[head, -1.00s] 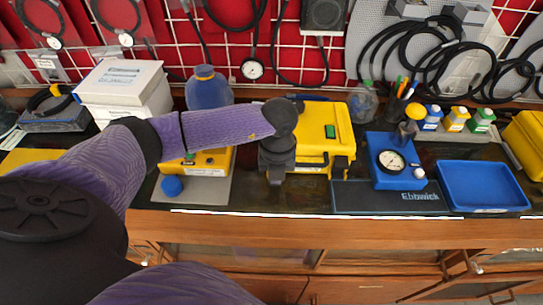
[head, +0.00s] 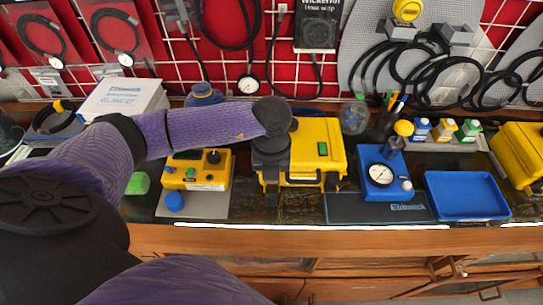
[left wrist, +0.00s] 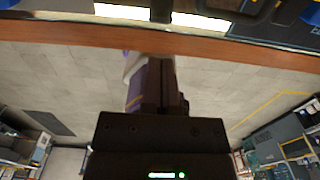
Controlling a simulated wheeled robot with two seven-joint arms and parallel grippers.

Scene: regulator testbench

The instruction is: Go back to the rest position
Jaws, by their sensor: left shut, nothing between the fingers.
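My left arm reaches in from the left across the bench in the head view. Its gripper (head: 271,197) points down in front of the yellow case (head: 321,150) and covers part of its left side. In the left wrist view the dark fingers (left wrist: 165,68) are together with nothing between them. Beyond them lie the pale tiled floor and the bench's wooden edge (left wrist: 60,30). I cannot tell whether the gripper touches the case. My right gripper is in neither view.
A yellow control box (head: 190,178) stands left of the gripper. A blue gauge unit (head: 376,180) and a blue tray (head: 466,196) stand to the right. Bottles (head: 444,131) stand behind. Hoses (head: 430,60) hang on the wall. The wooden front edge (head: 400,240) is clear.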

